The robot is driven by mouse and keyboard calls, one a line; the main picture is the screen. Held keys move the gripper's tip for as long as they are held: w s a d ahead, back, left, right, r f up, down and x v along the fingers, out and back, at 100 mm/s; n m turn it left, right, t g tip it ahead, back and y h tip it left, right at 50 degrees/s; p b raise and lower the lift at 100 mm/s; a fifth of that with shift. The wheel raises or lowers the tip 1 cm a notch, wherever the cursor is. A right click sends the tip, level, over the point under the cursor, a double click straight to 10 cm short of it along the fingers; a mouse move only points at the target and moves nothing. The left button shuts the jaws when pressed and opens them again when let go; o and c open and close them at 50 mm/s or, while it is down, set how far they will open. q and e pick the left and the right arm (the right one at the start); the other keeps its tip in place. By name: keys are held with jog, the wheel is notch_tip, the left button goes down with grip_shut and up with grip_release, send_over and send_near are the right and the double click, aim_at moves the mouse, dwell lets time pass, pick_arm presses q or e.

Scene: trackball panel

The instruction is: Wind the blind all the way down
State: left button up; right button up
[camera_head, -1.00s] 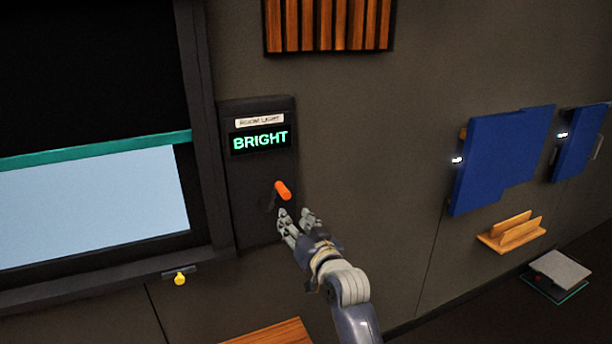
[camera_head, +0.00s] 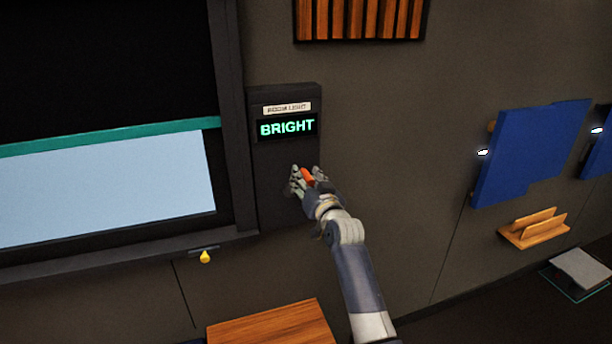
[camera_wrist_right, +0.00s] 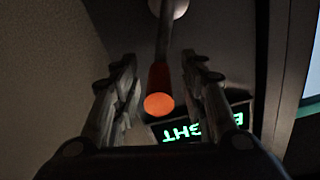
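The black blind (camera_head: 100,60) covers the upper part of the window at the left, and its teal bottom bar (camera_head: 110,136) hangs partway down. The pale window pane (camera_head: 110,195) shows below the bar. The panel beside it reads BRIGHT on its display (camera_head: 287,127). A crank with an orange handle (camera_head: 307,176) sits on this panel. My right gripper (camera_head: 304,179) is at the handle. In the right wrist view, the orange handle (camera_wrist_right: 158,103) lies between the spread fingers of my right gripper (camera_wrist_right: 160,60), with gaps on both sides. My left gripper is not in view.
A yellow knob (camera_head: 205,256) hangs under the window frame. A wooden surface (camera_head: 270,325) is below the panel. Blue panels (camera_head: 525,150) and a wooden holder (camera_head: 533,229) are on the wall to the right. A slatted wooden panel (camera_head: 360,18) is above.

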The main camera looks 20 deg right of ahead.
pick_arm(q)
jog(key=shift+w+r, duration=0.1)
pick_arm(e)
jog(key=shift+w+d, duration=0.1)
jog(key=shift+w, duration=0.2)
jog(key=shift+c, duration=0.4)
grip_shut()
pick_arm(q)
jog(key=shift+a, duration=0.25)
pick_arm(e)
jog(key=shift+d+f, duration=0.1)
